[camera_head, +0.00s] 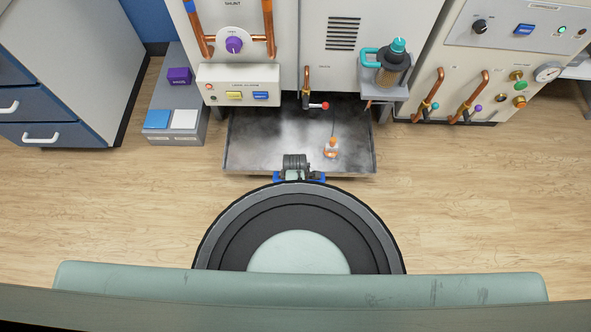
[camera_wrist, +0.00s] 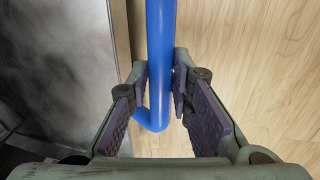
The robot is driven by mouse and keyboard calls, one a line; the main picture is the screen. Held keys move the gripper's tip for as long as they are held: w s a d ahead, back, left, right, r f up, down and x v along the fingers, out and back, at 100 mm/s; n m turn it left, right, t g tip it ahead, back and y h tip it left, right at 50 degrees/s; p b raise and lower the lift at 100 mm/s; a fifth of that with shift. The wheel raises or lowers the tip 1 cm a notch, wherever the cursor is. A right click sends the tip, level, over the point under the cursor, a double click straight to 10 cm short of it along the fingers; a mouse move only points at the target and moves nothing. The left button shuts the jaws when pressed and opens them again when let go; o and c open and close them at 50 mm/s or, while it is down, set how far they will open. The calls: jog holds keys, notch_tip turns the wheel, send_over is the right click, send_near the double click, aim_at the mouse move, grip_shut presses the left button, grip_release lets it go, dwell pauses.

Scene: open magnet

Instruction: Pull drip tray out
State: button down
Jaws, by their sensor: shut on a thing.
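The drip tray (camera_head: 262,144) is a shallow grey metal tray low at the foot of the cabinet, its front part showing beyond the cabinet in the head view. Its grey, misty floor also shows in the wrist view (camera_wrist: 55,70). A blue bar handle (camera_wrist: 160,45) runs along the tray's front edge; its ends show in the head view (camera_head: 277,177). My gripper (camera_wrist: 166,88) is shut on the blue handle, with one finger pad on each side of it. In the head view my wrist hides the handle's middle.
A small orange and white object (camera_head: 331,148) stands in the tray. A copper tap with a red knob (camera_head: 318,105) hangs above it. A grey step-like box (camera_head: 175,131) stands to the left. The wooden floor (camera_head: 130,200) on both sides of my base is clear.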

jog(key=shift+s, duration=0.35)
jog(key=c, duration=1.4)
grip_release()
jog(key=shift+w, duration=0.1)
jog(key=shift+c, duration=0.2)
notch_tip(320, 180, up, 12)
jog(key=s, duration=0.2)
jog(key=shift+s, duration=0.2)
jog(key=shift+w, duration=0.1)
